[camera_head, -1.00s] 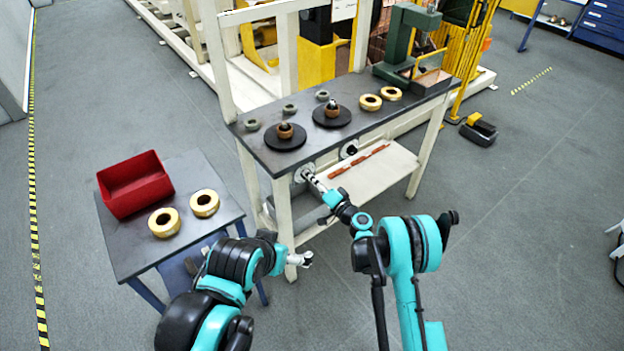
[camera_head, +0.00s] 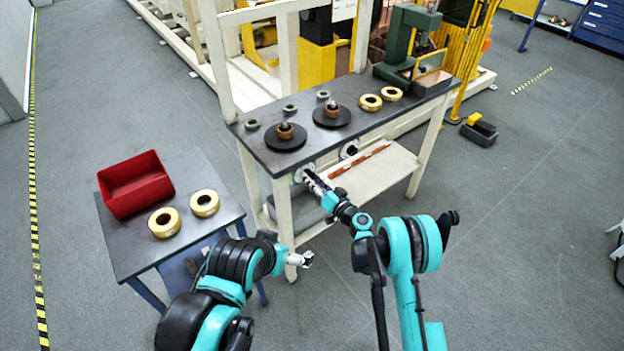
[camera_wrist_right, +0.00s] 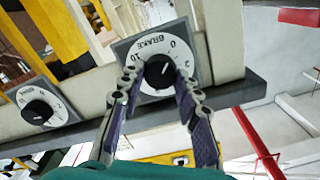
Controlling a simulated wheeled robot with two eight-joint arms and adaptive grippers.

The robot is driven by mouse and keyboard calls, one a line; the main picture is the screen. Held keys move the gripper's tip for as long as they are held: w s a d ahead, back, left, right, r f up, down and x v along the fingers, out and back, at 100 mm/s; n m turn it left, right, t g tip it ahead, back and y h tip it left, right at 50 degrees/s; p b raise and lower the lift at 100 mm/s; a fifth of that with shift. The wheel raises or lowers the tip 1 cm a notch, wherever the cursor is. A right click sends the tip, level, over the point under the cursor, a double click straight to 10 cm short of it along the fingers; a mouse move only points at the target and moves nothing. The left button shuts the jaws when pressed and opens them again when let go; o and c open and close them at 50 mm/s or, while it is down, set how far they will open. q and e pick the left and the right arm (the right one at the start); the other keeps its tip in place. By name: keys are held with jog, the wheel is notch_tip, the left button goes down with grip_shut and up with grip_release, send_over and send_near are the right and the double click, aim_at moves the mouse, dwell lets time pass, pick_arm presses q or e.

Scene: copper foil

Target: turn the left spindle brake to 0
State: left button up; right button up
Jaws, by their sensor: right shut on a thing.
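The left spindle brake (camera_head: 299,172) is a pale dial on the front of the dark-topped bench, at its left end. In the right wrist view its dial plate (camera_wrist_right: 188,43) shows upside down, with BRAKE and numbers around a black knob (camera_wrist_right: 158,74). The knob's white mark points up and right, toward the side between 0 and 2. My right gripper (camera_head: 309,176) is at this dial; in the wrist view its fingers (camera_wrist_right: 158,82) are shut on the knob from both sides. My left gripper (camera_head: 305,259) hangs low before the bench, away from the dials; its jaw state is unclear.
A second dial (camera_head: 349,149) sits farther right on the bench front; it also shows in the wrist view (camera_wrist_right: 39,107). The bench top (camera_head: 265,148) carries spindles and rings. A lower shelf (camera_head: 390,168) holds a red bar. A side table (camera_head: 130,247) stands left with a red bin (camera_head: 135,186).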

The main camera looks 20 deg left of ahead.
jog(key=o, duration=1.2)
jog(key=shift+c, duration=0.2)
jog(key=v, duration=0.7)
jog(key=shift+s+d, duration=0.2)
